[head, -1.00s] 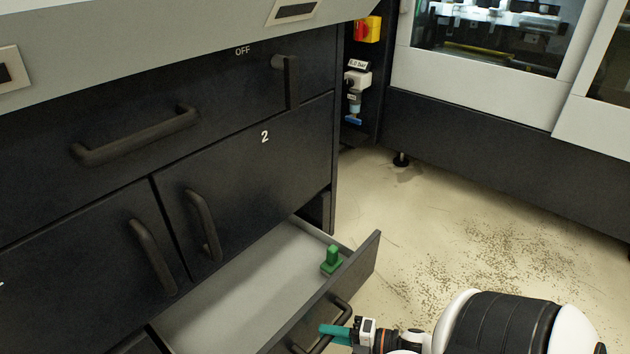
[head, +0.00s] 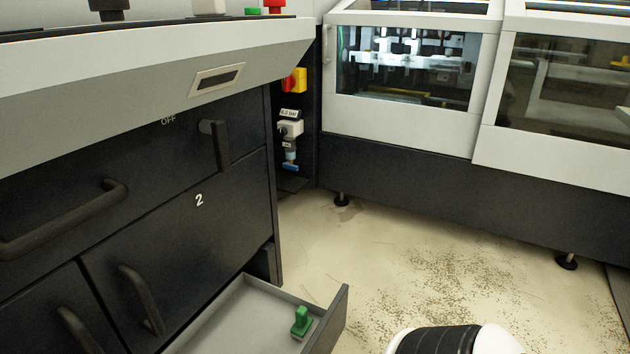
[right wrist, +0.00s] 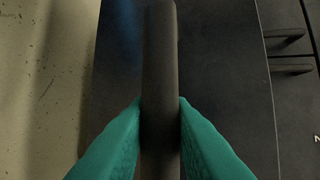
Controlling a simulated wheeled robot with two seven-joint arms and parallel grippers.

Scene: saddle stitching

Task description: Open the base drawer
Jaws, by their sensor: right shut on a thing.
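The base drawer (head: 238,318) is pulled out at the bottom of the dark cabinet, with its grey inside showing. A green object (head: 301,322) stands inside it near the front panel. In the right wrist view, the teal fingers of my right gripper (right wrist: 160,125) are shut on the dark drawer handle (right wrist: 159,60), one finger on each side. The right gripper and this handle are below the edge of the head view. My left gripper is not in view.
The cabinet has more handles, one on the door marked 2 (head: 185,235). A machine with windows (head: 400,75) stands at the back. Speckled open floor (head: 420,260) lies to the right of the drawer. A red and yellow switch (head: 294,81) is beside the cabinet.

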